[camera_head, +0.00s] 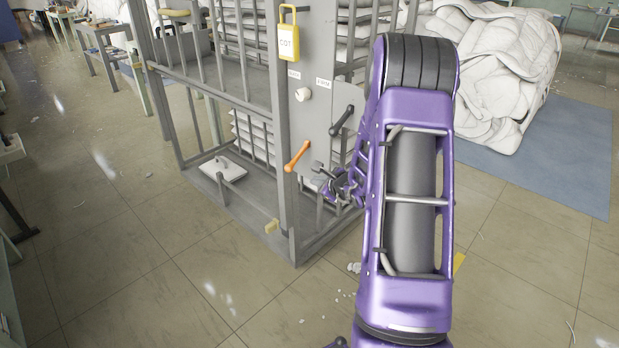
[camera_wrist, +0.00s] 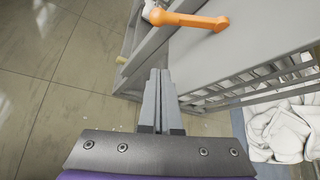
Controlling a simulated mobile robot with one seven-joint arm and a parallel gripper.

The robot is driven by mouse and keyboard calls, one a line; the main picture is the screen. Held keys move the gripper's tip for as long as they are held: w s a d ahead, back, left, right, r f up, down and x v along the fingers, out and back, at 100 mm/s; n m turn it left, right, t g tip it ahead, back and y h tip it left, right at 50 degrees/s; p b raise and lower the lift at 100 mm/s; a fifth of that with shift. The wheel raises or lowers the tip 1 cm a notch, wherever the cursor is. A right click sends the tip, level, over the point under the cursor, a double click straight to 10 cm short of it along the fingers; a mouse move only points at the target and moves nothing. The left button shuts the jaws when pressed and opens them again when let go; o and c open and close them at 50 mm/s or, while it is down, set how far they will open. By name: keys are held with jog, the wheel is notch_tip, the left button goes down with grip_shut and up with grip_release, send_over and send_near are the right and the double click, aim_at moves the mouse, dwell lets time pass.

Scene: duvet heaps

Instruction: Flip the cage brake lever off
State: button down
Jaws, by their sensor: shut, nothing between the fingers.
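An orange lever (camera_head: 297,156) is on the grey post panel of the cage (camera_head: 318,60), slanting in the head view. In the wrist view the orange lever (camera_wrist: 190,19) lies across the top, beyond my fingertips. A black lever (camera_head: 342,121) is higher and to the right on the same panel. The small labels are too small to read surely, so I cannot tell which lever they name. My gripper (camera_head: 319,170) is just right of and below the orange lever. In the wrist view my gripper (camera_wrist: 159,72) has its fingers together, empty, with a gap to the lever.
A white duvet heap (camera_head: 490,70) lies on a blue mat (camera_head: 575,150) at right. The tiled floor in front is mostly clear.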

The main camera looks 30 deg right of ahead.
aim_at(292, 163)
jog(key=x, duration=0.9)
jog(key=shift+a+r, duration=0.55)
jog(key=shift+r, duration=0.3)
jog(key=shift+a+r, duration=0.55)
jog(key=shift+r, duration=0.3)
jog(key=shift+a+r+m+y+p, duration=0.25)
jog(key=shift+r+m+y+p, duration=0.2)
jog(key=shift+p, duration=0.3)
jog(key=shift+s+a+r, duration=0.1)
jog(key=shift+a+r, duration=0.15)
jog(key=shift+r, duration=0.2)
jog(key=shift+s+a+r, duration=0.1)
jog(key=shift+a+r, duration=0.15)
jog(key=shift+r, duration=0.2)
jog(key=shift+a+r+b, duration=0.2)
jog(key=shift+r+b, duration=0.25)
jog(key=shift+r, duration=0.2)
jog(key=shift+d+r+b, duration=0.2)
jog(key=shift+r+b, duration=0.35)
jog(key=shift+r, duration=1.45)
